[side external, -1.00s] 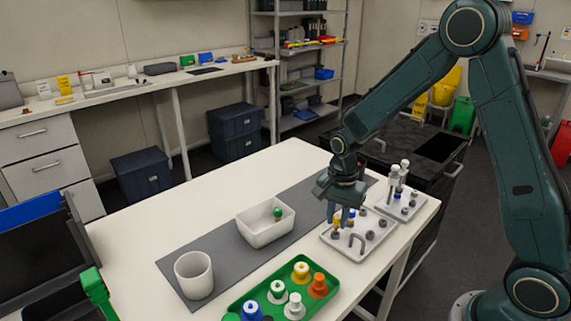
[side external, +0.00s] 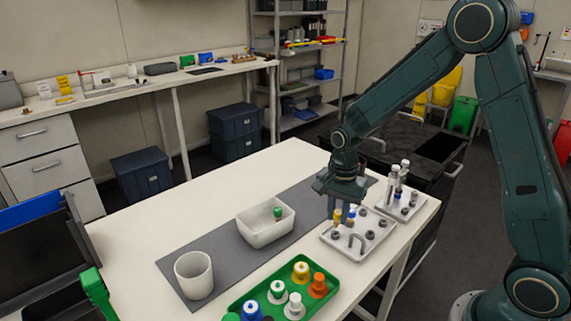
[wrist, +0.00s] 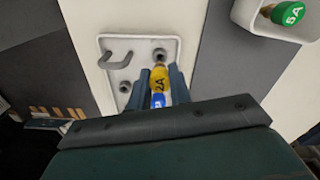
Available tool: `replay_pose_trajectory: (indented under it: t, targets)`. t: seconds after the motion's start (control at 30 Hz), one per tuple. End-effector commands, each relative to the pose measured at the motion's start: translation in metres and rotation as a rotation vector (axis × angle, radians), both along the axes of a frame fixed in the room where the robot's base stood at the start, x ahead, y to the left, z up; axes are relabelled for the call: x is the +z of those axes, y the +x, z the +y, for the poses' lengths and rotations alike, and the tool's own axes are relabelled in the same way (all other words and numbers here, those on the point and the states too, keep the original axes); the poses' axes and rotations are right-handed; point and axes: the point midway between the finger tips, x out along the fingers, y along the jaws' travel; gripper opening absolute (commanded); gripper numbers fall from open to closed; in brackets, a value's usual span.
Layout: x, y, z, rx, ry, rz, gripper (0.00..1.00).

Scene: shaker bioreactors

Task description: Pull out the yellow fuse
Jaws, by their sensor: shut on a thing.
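The yellow fuse (side external: 337,216) is upright between the fingers of my gripper (side external: 334,206), over the left side of the white fuse block (side external: 379,243). In the wrist view, the fingers of my gripper (wrist: 160,86) lie on both sides of the yellow fuse (wrist: 159,84), shut on it. Its brass end shows; I cannot tell for sure whether it is clear of its socket. A blue fuse (side external: 351,213) stands close beside it and also shows in the wrist view (wrist: 158,101), partly hidden by my gripper.
The block has a grey handle (side external: 357,242) and several grey sockets. A white bin (side external: 264,235) holding a green fuse (side external: 278,212) stands to the left, near a white cup (side external: 194,275). A green tray (side external: 262,292) of bottles is in front; a rack with tubes (side external: 400,204) is behind right.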

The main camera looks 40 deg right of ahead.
Motion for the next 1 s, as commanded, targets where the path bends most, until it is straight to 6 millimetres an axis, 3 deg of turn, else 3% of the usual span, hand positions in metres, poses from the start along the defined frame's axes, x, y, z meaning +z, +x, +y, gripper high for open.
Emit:
replay_pose_trajectory:
  t: [0.53,1.0]
  targets:
    - [0.022,0.0,0.0,0.0,0.0,-0.001,0.0]
    - [0.024,0.0,0.0,0.005,0.0,0.001,0.0]
